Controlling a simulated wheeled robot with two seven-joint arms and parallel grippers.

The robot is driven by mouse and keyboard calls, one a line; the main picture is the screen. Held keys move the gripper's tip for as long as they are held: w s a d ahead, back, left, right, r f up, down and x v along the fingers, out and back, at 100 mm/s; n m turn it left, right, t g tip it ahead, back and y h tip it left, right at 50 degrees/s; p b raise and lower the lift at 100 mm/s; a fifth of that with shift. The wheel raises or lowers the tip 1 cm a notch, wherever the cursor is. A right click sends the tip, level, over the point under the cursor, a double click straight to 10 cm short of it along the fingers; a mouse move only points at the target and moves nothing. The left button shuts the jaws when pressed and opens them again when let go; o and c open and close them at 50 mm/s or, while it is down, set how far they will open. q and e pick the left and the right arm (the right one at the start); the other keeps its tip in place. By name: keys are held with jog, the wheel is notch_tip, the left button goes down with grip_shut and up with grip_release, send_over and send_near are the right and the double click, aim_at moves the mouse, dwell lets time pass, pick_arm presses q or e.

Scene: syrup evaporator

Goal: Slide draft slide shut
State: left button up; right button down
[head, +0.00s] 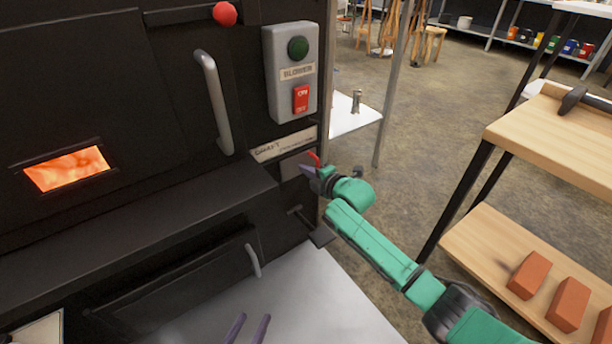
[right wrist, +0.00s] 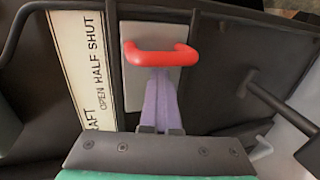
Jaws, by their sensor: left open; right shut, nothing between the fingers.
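The draft slide is a grey plate (head: 291,167) with a red bow handle (head: 314,158), on the black stove front under a label strip (head: 283,145). In the right wrist view the plate (right wrist: 134,90) lies beside the words OPEN HALF SHUT. My right gripper (head: 306,171) is shut and empty at the slide. In the right wrist view its purple fingers (right wrist: 163,78) reach to the red handle (right wrist: 160,56), which covers their tips; I cannot tell if they touch. My left gripper (head: 249,320) is open and empty at the bottom of the head view.
A blower switch box (head: 290,75) is above the slide. A door handle (head: 214,103) and a glowing window (head: 67,168) are on the stove front. A lower door handle (head: 252,261) sits below. A wooden shelf with bricks (head: 529,275) stands right; open floor lies between.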

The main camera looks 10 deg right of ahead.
jog(key=shift+r, duration=0.1)
pick_arm(q)
jog(key=a+r+m+g+y+p, duration=0.1)
jog(key=a+r+g+p, duration=0.3)
jog(key=r+p, duration=0.5)
jog(key=shift+s+a+r+m+g+y+p, duration=0.2)
jog(key=shift+s+a+m+g+y+p, duration=0.2)
jog(key=shift+g+y, duration=0.25)
pick_arm(e)
jog(key=v, duration=0.9)
jog(key=shift+f, duration=0.4)
pick_arm(q)
jog(key=shift+w, duration=0.1)
pick_arm(e)
jog(key=shift+s, duration=0.1)
